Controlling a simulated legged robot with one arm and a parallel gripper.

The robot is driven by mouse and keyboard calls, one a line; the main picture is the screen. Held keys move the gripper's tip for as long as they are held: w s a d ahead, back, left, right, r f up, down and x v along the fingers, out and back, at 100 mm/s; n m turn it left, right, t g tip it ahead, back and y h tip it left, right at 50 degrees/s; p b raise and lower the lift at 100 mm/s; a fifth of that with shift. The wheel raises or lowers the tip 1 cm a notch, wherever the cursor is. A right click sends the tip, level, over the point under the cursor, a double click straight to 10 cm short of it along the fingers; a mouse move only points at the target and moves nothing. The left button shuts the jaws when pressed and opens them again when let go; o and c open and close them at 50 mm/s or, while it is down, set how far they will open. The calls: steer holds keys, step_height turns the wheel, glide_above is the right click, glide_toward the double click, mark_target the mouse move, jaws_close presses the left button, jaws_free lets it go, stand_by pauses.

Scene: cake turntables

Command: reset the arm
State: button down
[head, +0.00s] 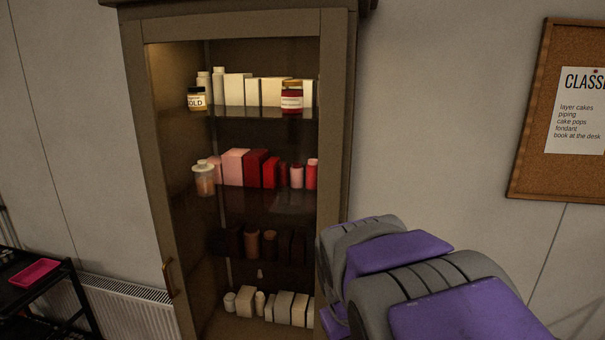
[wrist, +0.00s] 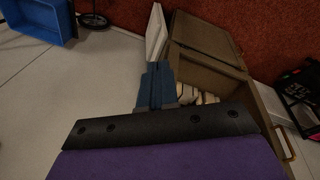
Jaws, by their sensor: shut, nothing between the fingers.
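My purple and grey arm (head: 425,285) fills the lower right of the head view, in front of the cabinet's right edge. My gripper is not visible in the head view. In the wrist view my gripper (wrist: 158,68) shows as two blue-grey fingers pressed together beyond a dark bar. The fingers are shut with nothing between them.
A tall brown cabinet (head: 335,120) with shelves of jars and boxes stands ahead; it also shows in the wrist view (wrist: 205,40). A black cart (head: 60,280) with a pink tray is at left. A blue bin (wrist: 42,18) is on the floor. A corkboard (head: 530,100) hangs at right.

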steer(key=s+d+f+m+g+b, duration=0.1)
steer(key=s+f, duration=0.1)
steer(key=s, duration=0.7)
steer(key=s+d+f+m+g+y+b, duration=0.1)
steer(key=s+d+f, duration=0.1)
steer(key=s, duration=0.7)
steer(key=s+d+f+m+g, duration=0.1)
steer(key=s+d+f, duration=0.1)
steer(key=s, duration=0.7)
steer(key=shift+f+m+g+y+b, duration=0.3)
steer(key=shift+f+m+b, duration=0.1)
steer(key=shift+f, duration=0.15)
